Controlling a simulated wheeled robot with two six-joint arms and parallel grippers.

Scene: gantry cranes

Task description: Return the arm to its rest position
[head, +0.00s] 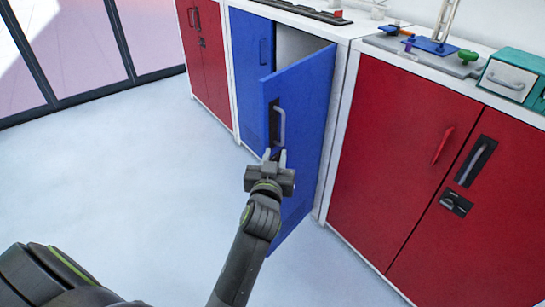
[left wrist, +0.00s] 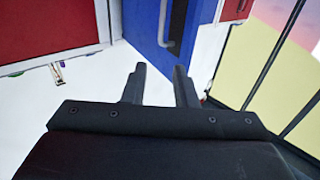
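My left gripper (head: 275,157) is in front of the blue cabinet door (head: 305,92), just below its grey handle (head: 281,125). The door stands ajar, swung out from the blue cabinet. In the left wrist view the two fingers (left wrist: 160,84) are apart with nothing between them. The blue door (left wrist: 155,22) and its handle (left wrist: 166,24) show beyond the fingertips, and a gap appears between fingers and handle. My right gripper is in neither view.
Red cabinets (head: 400,150) stand close on the right, and another red cabinet (head: 205,50) is at the far left. The counter (head: 400,45) carries a grey board, a green knob and a teal box (head: 515,75). The pale floor (head: 130,160) to the left is clear.

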